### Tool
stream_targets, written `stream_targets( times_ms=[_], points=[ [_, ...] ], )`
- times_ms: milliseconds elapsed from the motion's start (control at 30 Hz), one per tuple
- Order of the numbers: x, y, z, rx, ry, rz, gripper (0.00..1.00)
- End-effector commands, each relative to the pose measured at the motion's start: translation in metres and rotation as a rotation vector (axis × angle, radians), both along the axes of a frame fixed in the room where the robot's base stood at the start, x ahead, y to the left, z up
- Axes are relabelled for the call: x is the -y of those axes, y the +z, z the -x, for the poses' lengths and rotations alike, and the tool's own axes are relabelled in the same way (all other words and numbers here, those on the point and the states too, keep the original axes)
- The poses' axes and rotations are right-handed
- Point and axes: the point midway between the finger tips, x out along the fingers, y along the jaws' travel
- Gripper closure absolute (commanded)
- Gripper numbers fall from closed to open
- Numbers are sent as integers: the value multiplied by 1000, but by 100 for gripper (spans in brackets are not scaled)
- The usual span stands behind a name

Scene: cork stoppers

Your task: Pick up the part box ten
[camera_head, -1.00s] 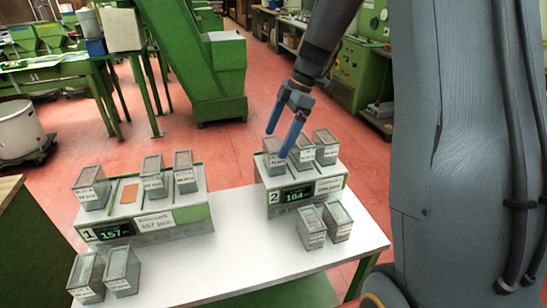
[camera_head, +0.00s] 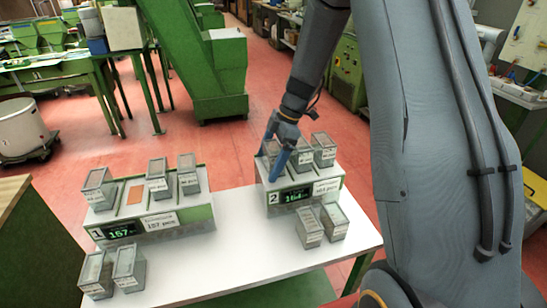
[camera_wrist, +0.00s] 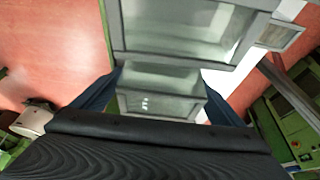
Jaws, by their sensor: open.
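Several grey lidded part boxes stand on the table; their small labels are too blurred for me to tell which is ten. My gripper (camera_head: 276,152) is open at the left box (camera_head: 267,147) on station 2, partly hiding it. In the wrist view my gripper (camera_wrist: 160,95) has a blue finger on each side of a grey box (camera_wrist: 162,104) with a pale label. I cannot tell whether the fingers touch it. Station 2 (camera_head: 272,207) also carries a middle box (camera_head: 303,152) and a right box (camera_head: 324,152).
Two boxes (camera_head: 309,229) (camera_head: 335,222) stand in front of station 2. Station 1 (camera_head: 168,222) holds three boxes and a bare orange pad (camera_head: 135,194). Two more boxes (camera_head: 96,276) (camera_head: 128,268) stand front left. The white table (camera_head: 240,245) is clear between stations.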

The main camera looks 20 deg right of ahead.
Motion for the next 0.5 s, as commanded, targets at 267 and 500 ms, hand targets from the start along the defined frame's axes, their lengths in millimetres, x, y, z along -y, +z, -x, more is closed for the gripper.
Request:
stream_targets(
  times_ms=[267,500],
  points=[
    [0,0,0,0,0,0,48],
    [0,1,0,0,0,0,56]
  ],
)
